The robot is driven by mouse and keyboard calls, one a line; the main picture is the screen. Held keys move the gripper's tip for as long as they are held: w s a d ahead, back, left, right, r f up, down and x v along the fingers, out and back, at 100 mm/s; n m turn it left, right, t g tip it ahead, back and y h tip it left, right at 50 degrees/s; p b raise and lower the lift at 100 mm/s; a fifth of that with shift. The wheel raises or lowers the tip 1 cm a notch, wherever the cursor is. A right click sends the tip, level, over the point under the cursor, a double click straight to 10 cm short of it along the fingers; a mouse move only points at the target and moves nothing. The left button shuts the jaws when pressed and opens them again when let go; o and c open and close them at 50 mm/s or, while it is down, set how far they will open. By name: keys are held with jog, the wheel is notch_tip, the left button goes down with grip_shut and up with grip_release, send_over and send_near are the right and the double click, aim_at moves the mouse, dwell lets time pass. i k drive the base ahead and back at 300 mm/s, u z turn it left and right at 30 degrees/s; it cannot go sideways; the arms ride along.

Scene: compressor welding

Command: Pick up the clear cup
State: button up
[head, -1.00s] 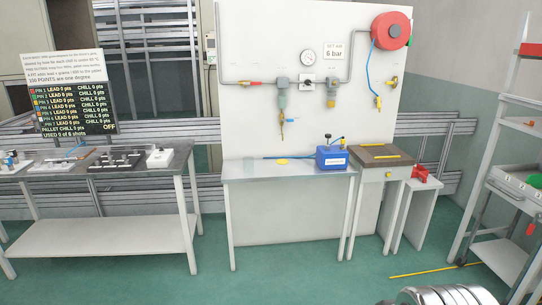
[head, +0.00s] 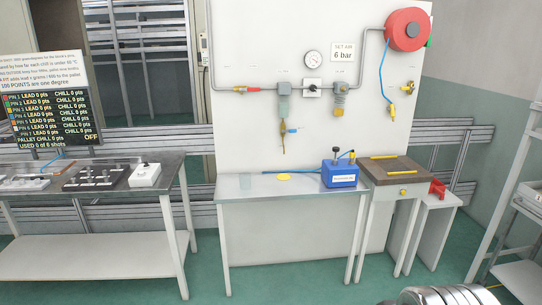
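A faint, see-through pale shape, which looks like the clear cup (head: 246,181), stands on the left part of the narrow metal-topped bench (head: 300,187) below the white wall panel. Its outline is hard to make out. A yellow disc (head: 284,177) lies to its right on the same bench. My gripper is not in view; only a rounded metal part, apparently mine, shows at the bottom right edge.
A blue box (head: 340,175) stands at the bench's right end. A wooden-topped stand (head: 397,170) is beside it. A left table (head: 110,178) holds fixtures and a white box (head: 145,175). Green floor (head: 205,270) shows between the tables.

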aim_at(245, 181)
jog(key=i, duration=3.3)
jog(key=u, duration=2)
